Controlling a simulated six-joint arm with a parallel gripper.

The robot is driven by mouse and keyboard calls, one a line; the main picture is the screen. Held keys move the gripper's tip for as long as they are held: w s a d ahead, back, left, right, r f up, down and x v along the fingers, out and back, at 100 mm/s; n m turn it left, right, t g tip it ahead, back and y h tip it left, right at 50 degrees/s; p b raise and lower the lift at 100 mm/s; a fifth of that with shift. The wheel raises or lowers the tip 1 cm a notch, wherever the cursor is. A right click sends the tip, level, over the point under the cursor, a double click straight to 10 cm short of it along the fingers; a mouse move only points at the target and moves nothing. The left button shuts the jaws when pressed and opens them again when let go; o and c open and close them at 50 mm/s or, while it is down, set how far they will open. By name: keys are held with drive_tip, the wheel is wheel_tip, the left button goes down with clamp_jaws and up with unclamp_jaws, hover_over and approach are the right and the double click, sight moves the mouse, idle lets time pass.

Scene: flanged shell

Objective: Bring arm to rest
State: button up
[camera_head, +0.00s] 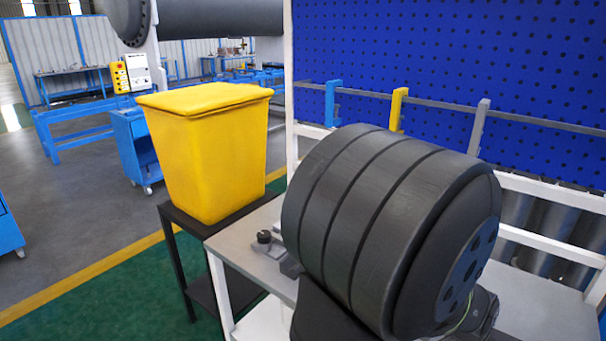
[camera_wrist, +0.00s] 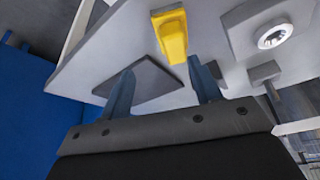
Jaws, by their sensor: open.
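My gripper (camera_wrist: 162,70) shows in the wrist view, with its two blue-grey fingers spread apart and nothing between them. It is over a light grey table top (camera_wrist: 95,70), which appears tilted in this view. A flat dark grey plate (camera_wrist: 145,82) lies beyond and partly behind the fingers. A yellow piece (camera_wrist: 171,36) is just beyond the fingertips, apart from them as far as I can tell. In the head view the gripper cannot be seen; a large dark banded cylinder, which looks like part of my arm, covers much of the table (camera_head: 545,305).
A grey part with a round white opening (camera_wrist: 272,36) and a grey block (camera_wrist: 264,72) are at the right in the wrist view. A yellow bin (camera_head: 205,150) stands on a dark stand left of the table. A blue perforated panel (camera_head: 450,60) with a rail is behind.

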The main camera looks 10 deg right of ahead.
drive_tip(key=s+r, duration=0.6)
drive_tip(key=s, duration=0.3)
drive_tip(key=w+a+n, duration=0.2)
drive_tip(key=w+a, duration=0.2)
drive_tip(key=w, duration=0.8)
drive_tip(key=w+a+f+n+t, duration=0.1)
drive_tip(key=w+a, duration=0.3)
drive_tip(key=w, duration=0.8)
drive_tip(key=shift+f+n+t+y, duration=0.3)
drive_tip(key=shift+n+y, duration=0.1)
drive_tip(key=shift+n, duration=0.4)
